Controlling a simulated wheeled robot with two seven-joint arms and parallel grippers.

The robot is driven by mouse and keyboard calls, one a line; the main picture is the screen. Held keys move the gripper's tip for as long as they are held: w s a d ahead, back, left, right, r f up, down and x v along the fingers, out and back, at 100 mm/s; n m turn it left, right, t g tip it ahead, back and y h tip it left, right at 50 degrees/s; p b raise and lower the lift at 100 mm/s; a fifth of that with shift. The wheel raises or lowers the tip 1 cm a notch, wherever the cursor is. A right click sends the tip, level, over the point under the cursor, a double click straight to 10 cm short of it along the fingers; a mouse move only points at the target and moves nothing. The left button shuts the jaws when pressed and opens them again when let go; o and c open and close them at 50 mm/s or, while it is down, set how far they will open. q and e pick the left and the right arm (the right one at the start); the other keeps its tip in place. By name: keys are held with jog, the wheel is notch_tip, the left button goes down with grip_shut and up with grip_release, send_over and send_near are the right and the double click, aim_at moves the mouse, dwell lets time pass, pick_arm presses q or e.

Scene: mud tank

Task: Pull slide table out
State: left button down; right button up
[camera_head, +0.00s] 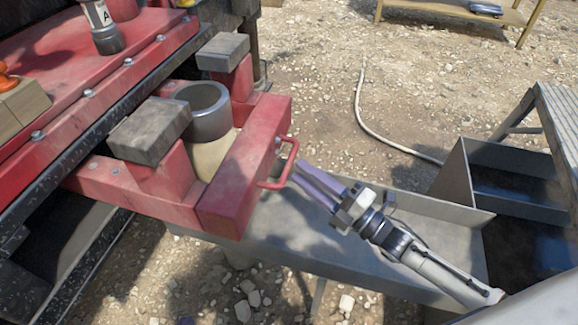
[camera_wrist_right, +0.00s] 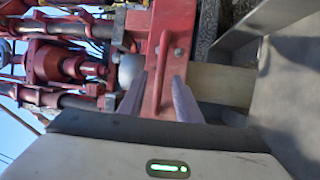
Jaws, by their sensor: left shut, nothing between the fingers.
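The slide table (camera_head: 247,165) is a red frame jutting out of the red machine, with a red U-shaped handle (camera_head: 291,163) on its outer end. A grey metal cylinder (camera_head: 206,110) stands in it between two dark grey blocks. My right gripper (camera_head: 302,177) reaches in from the lower right, with its purple fingertips at the handle. In the right wrist view the fingers lie either side of the red handle (camera_wrist_right: 162,72), apart, with gaps showing; firm contact cannot be made out. Of my left gripper (camera_head: 185,321), only a small purple tip shows at the bottom edge; it holds nothing.
A grey metal trough (camera_head: 330,245) runs below the slide table and the right arm. A grey step structure (camera_head: 562,125) stands at the right. A pale hose (camera_head: 362,110) lies on open gravel. An orange knob (camera_head: 8,80) sits on the machine at left.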

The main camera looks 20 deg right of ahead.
aim_at(289, 162)
jog(key=x, duration=0.5)
jog(key=shift+w+b, duration=0.1)
jog(key=shift+b, duration=0.2)
grip_shut()
